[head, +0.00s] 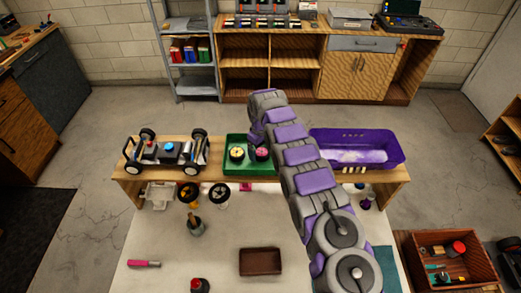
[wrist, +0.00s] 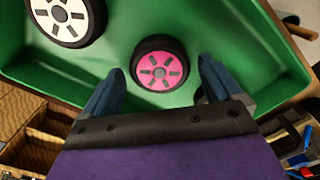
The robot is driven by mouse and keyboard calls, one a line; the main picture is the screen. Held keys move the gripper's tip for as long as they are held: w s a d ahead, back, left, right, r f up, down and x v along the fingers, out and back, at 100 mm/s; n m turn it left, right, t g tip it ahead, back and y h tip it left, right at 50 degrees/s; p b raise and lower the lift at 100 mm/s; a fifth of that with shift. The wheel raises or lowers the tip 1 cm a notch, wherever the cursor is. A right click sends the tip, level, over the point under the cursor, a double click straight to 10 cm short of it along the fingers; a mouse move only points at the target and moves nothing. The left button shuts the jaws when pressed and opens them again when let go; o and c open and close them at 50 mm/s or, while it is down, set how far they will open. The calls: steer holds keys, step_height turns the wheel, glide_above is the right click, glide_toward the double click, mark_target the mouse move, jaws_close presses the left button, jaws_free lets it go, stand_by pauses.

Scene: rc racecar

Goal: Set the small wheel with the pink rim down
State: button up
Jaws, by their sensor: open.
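The small wheel with the pink rim (wrist: 159,70) lies flat in the green tray, its rim facing up, in the wrist view. It also shows in the head view (head: 262,153), beside my arm. My gripper (wrist: 162,88) is open, with one blue finger on each side below the wheel and a gap to both. The green tray (head: 237,171) stands on the wooden bench. A wheel with a white rim (wrist: 63,14) lies in the tray to the left of the pink one; it looks yellowish in the head view (head: 237,154).
The racecar chassis (head: 167,151) stands on the bench left of the tray. A purple bin (head: 357,149) with whitish contents stands to the right. Two loose wheels (head: 219,190) and other parts lie in front of the bench. My arm hides the tray's right side.

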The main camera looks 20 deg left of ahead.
mark_target(261, 151)
step_height(261, 151, up, 12)
stand_by(0.6)
steer(key=shift+w+f, duration=0.1)
